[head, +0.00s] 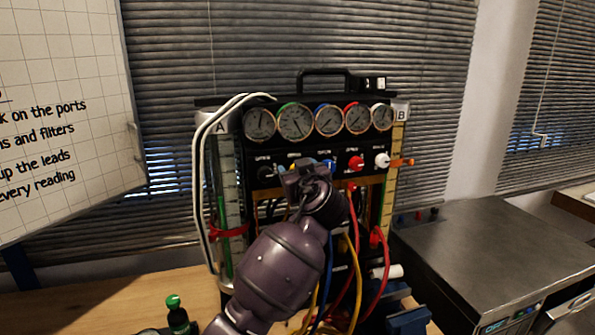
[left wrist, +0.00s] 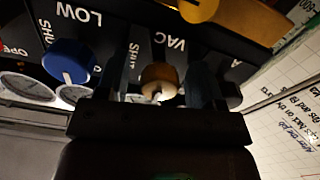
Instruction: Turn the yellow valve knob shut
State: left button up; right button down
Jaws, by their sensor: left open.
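The yellow valve knob (left wrist: 158,78) sits on the black panel under the "VAC" label in the left wrist view, which shows the panel upside down. My left gripper (left wrist: 160,88) is open, with one dark finger on each side of the knob. I cannot tell whether either finger touches it. In the head view my left gripper (head: 305,175) is at the front of the gauge rig (head: 350,150) and hides most of the yellow knob. My right gripper is in neither view.
A blue knob (left wrist: 68,60) is beside the yellow one. A red knob (head: 356,163) and a white knob (head: 382,160) are to the right. Several gauges (head: 296,122) line the top. Coloured hoses (head: 350,270) hang below, and white leads (head: 200,170) run down the left side.

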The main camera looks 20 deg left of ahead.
pick_arm(q)
jog(key=c, duration=0.9)
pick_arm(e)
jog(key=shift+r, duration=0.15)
pick_arm(q)
jog(key=m+p, duration=0.1)
jog(key=m, duration=0.2)
jog(key=shift+r, duration=0.1)
jog(key=m+p, duration=0.3)
jog(key=m, duration=0.2)
jog(key=shift+m, duration=0.3)
jog(key=m, duration=0.3)
jog(key=shift+m, duration=0.3)
jog(key=m, duration=0.5)
jog(key=shift+m+p, duration=0.3)
jog(key=shift+m, duration=0.1)
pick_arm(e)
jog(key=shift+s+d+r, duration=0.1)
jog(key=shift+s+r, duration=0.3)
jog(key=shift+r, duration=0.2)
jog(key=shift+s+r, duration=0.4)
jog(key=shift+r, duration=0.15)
